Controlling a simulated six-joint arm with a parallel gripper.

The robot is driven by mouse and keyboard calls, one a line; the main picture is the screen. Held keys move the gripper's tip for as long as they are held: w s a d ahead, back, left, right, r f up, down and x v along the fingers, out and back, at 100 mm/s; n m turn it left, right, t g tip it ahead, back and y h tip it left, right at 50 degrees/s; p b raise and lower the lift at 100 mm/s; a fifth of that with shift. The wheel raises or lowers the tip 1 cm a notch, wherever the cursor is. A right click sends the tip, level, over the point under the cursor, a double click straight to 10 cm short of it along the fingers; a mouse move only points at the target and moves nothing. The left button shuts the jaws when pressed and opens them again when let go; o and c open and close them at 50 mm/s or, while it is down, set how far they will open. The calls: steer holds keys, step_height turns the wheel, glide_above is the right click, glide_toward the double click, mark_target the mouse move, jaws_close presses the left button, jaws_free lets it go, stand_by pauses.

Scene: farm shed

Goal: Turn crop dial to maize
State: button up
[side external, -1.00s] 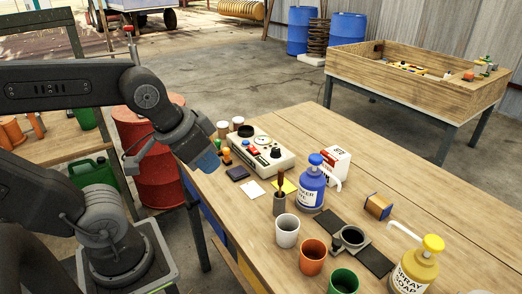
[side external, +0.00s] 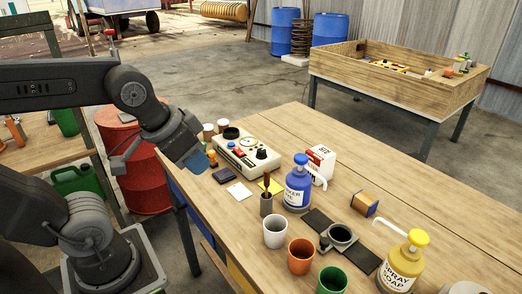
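A cream device (side external: 236,160) that looks like a grain tester stands on the wooden table. Its top carries a round pale gauge (side external: 248,143), a black knob (side external: 261,154) and small red and blue parts. The knob may be the crop dial; its markings and pointer are too small to read. A dark round cup (side external: 231,133) sits at its far left.
A blue pump bottle (side external: 297,187), a white-and-red carton (side external: 321,160), a pen holder (side external: 267,204) and several cups stand right of and nearer than the device. A dark pad (side external: 223,175) and a white card (side external: 240,191) lie before it. A red barrel (side external: 138,165) stands left.

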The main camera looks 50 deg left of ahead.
steer(key=o, duration=0.4)
steer(key=shift+m+g, duration=0.5)
steer(key=shift+g, duration=0.2)
steer(key=w+a+r, duration=0.1)
steer(key=w, duration=0.1)
steer(key=w+r, duration=0.1)
steer(key=w, duration=0.2)
steer(key=w+a+r, duration=0.1)
steer(key=w, duration=0.2)
steer(key=shift+a, duration=0.35)
steer(key=o, duration=0.4)
steer(key=shift+m+g, duration=0.6)
steer(key=shift+g, duration=0.1)
steer(key=w+a, duration=0.1)
steer(key=w, duration=0.2)
steer(key=w+a, duration=0.2)
steer(key=w, duration=0.1)
steer(key=w+a, duration=0.1)
steer(key=w, duration=0.2)
steer(key=shift+a, duration=0.35)
steer(key=shift+o, duration=0.2)
steer(key=m+g, duration=0.2)
steer(key=g, duration=0.1)
glide_above(261, 150)
step_height(261, 150, down, 10)
step_height(261, 150, down, 13)
steer(key=shift+w, duration=0.1)
steer(key=shift+c, duration=0.2)
steer(key=c, duration=0.9)
